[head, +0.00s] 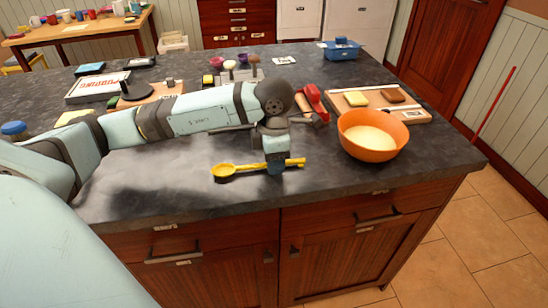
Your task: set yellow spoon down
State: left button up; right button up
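The yellow spoon (240,169) is near the front edge of the dark countertop (200,195), left of the orange bowl. Its bowl end points left and its handle points right. My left gripper (275,167) points down and its fingers are around the spoon's handle, apparently shut on it. The fingers hide a short piece of the handle. The spoon is roughly level and at or just above the counter surface; I cannot tell whether it touches. My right gripper is not in view.
An orange bowl (366,147) with pale contents stands right of the gripper. Behind it are a wooden board (415,114) with a yellow block and a brown block, and a red object (313,100). A blue container (342,48) stands farther back. Counter left of the spoon is clear.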

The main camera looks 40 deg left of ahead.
pick_arm(q)
notch_tip(320, 180, up, 14)
jog(key=shift+d+p, duration=0.3)
jog(key=shift+p, duration=0.15)
jog(key=shift+f, duration=0.15)
